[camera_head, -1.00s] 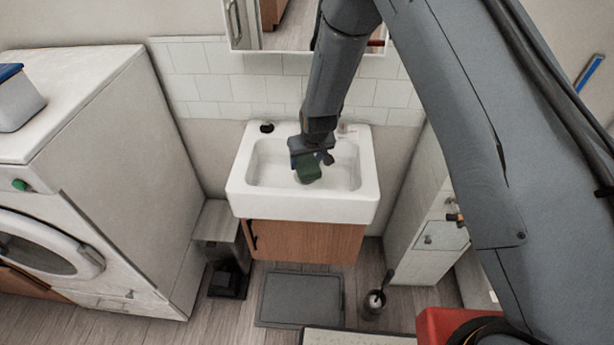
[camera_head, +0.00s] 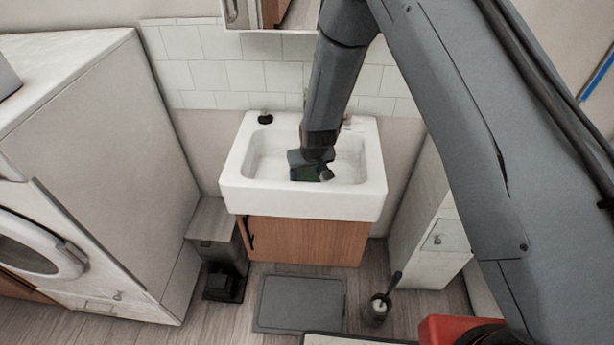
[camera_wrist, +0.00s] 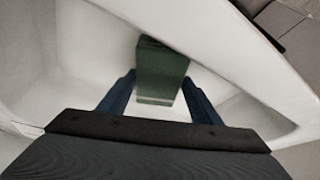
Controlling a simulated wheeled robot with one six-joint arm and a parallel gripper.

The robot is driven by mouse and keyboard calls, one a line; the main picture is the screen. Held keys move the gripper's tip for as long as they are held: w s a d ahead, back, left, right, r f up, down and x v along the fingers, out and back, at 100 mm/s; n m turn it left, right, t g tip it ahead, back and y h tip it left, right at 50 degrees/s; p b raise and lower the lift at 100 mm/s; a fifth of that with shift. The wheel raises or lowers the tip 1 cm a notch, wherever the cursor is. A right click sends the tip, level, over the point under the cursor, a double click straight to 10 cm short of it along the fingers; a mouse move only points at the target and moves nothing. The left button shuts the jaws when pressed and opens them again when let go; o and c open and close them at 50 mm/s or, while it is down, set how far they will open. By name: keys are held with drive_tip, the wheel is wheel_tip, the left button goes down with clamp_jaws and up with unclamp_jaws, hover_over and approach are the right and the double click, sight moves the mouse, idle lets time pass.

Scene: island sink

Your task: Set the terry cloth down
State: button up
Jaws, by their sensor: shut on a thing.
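The terry cloth (camera_wrist: 160,70) is a dark green folded piece in the wrist view, between the two blue fingers of my gripper (camera_wrist: 160,92). In the head view the cloth (camera_head: 304,174) shows as a small dark green patch under my gripper (camera_head: 314,174), partly hidden by it. My gripper is shut on the cloth, inside the white sink (camera_head: 303,207). I cannot tell whether the cloth touches the basin floor.
The sink's raised rim and walls surround my gripper closely. A dark round item (camera_head: 265,117) stands on the back left rim. A white washing machine (camera_head: 105,170) is to the left, and a white cabinet (camera_head: 425,220) is to the right.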

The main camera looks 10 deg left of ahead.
drive_tip(key=shift+f, duration=0.1)
drive_tip(key=shift+f, duration=0.15)
drive_tip(key=o, duration=1)
drive_tip(key=shift+o, duration=0.2)
drive_tip(key=p+v, duration=0.3)
drive_tip(key=v, duration=0.9)
drive_tip(key=shift+r, duration=0.3)
